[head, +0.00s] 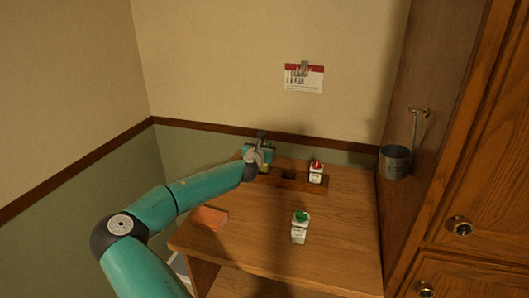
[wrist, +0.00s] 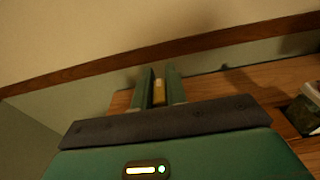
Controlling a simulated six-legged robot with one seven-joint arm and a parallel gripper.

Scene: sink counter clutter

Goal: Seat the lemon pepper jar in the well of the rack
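My gripper (head: 257,154) is at the back left of the wooden counter, over the left end of the rack. In the wrist view its two fingers (wrist: 160,86) stand a narrow gap apart, with a small yellow thing (wrist: 159,92) in that gap. I cannot tell whether the fingers touch it. A yellow patch (head: 264,170) also shows below the gripper in the head view; it may be the lemon pepper jar, mostly hidden. The low dark rack (head: 305,183) has an empty-looking dark well (head: 289,174) in its middle. A red-lidded white jar (head: 315,175) stands upright at its right.
A green-lidded white jar (head: 299,230) stands on the counter (head: 260,235) in front of the rack. A flat orange block (head: 210,218) lies at the left edge. A grey metal pot (head: 395,162) hangs on the right panel. The front middle is clear.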

